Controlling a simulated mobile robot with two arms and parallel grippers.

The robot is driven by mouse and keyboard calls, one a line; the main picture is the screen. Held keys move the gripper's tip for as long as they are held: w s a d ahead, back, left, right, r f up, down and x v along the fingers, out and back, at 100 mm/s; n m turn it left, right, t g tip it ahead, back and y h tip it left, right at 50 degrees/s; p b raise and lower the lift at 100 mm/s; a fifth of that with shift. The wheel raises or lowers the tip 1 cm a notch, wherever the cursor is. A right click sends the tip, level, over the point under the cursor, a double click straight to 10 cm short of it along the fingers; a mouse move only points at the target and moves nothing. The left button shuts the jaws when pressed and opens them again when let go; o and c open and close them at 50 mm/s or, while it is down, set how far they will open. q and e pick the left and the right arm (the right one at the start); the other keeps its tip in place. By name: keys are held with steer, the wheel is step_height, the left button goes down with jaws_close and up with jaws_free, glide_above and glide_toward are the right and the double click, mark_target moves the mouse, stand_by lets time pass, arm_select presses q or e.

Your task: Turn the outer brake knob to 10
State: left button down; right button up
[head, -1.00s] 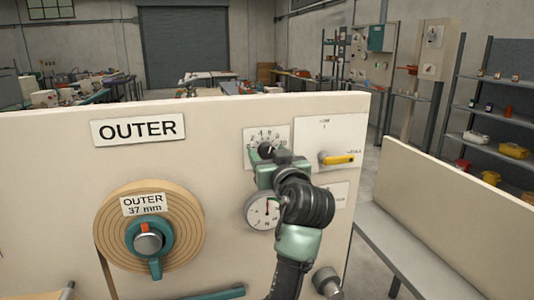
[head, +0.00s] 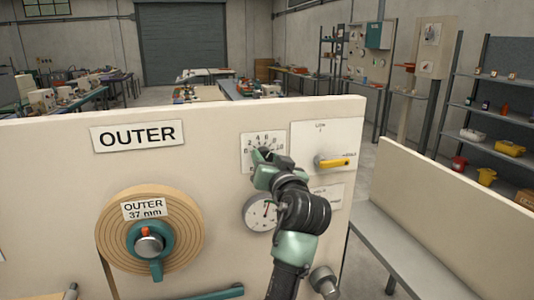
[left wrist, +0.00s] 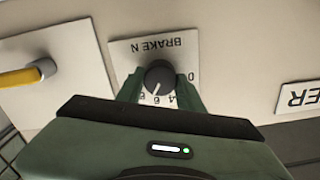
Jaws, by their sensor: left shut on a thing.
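The outer brake knob (left wrist: 160,75) is black and round, on a white scale plate (head: 278,143) marked BRAKE N, right of the OUTER sign. In the left wrist view the plate appears upside down, and the knob's white mark points at about the 6. My left gripper (head: 263,157) is shut on the knob, with one green finger on each side of it in the left wrist view (left wrist: 160,88). In the head view the gripper hides most of the knob. My right gripper is not in view.
A yellow lever (head: 335,162) is close to the right of the scale plate. A round gauge (head: 258,211) sits below, partly behind my left arm. The OUTER tape roll (head: 115,230) is at the left. A grey bench (head: 400,250) stands at the right.

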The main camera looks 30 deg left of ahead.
arm_select(q)
steer(key=m+p, duration=0.2)
steer(key=m, duration=0.1)
steer(key=m+p, duration=0.1)
steer(key=shift+r+m+p, duration=0.25)
steer(key=shift+m+p, duration=0.05)
steer(key=shift+p, duration=0.05)
steer(key=shift+m+p, duration=1.55)
steer(key=shift+m, duration=0.35)
steer(key=shift+f, duration=0.1)
steer(key=shift+a, duration=0.1)
steer(key=c, duration=0.9)
jaws_free()
steer(key=shift+w+a+f, duration=0.15)
steer(key=shift+f, duration=0.05)
